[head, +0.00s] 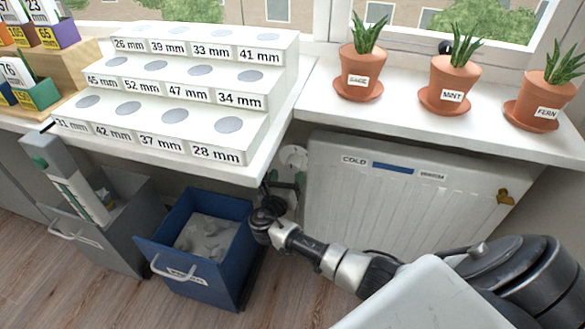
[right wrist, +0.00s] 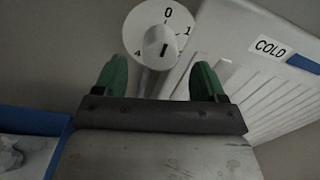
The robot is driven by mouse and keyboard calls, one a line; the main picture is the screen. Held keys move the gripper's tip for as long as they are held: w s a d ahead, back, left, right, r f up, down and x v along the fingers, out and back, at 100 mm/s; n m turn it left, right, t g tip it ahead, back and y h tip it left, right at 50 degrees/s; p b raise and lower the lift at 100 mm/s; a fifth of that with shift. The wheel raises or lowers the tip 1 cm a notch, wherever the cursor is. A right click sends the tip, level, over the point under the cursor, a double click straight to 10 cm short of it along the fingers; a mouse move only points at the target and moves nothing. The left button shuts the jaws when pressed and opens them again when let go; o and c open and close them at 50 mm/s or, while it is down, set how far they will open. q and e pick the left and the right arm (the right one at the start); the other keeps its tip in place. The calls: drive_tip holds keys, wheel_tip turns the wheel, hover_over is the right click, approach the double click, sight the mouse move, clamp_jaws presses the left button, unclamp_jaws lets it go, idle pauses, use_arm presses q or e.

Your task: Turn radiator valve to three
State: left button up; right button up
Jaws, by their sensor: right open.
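The radiator valve (head: 293,157) is a white disc on the wall beside the left end of the white radiator (head: 400,205). In the right wrist view the dial (right wrist: 145,22) shows 0 at the top, 1 at the right and 4 at the left; other numbers are hidden. Its pale knob (right wrist: 154,62) carries a black mark pointing roughly to 0. My right gripper (head: 284,184) is open in front of the valve. In the right wrist view its green fingertips (right wrist: 160,72) stand apart on either side of the knob, without visible contact. My left gripper is out of view.
A blue open drawer (head: 246,262) and a grey one (head: 118,250) stand left of my right gripper. The white sill (head: 400,115) overhangs the radiator and bears several potted plants (head: 362,68). A stepped white stand (head: 175,150) is at upper left.

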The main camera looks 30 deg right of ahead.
sight(291, 169)
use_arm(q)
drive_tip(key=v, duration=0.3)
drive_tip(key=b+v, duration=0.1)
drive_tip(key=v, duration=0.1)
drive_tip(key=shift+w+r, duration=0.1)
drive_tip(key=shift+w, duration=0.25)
use_arm(e)
drive_tip(key=x, duration=0.5)
drive_tip(key=shift+w+d+f, duration=0.1)
drive_tip(key=shift+w+d, duration=0.05)
drive_tip(key=shift+d, duration=0.1)
drive_tip(key=shift+c, duration=0.3)
drive_tip(key=c, duration=0.9)
drive_tip(key=shift+o, duration=0.2)
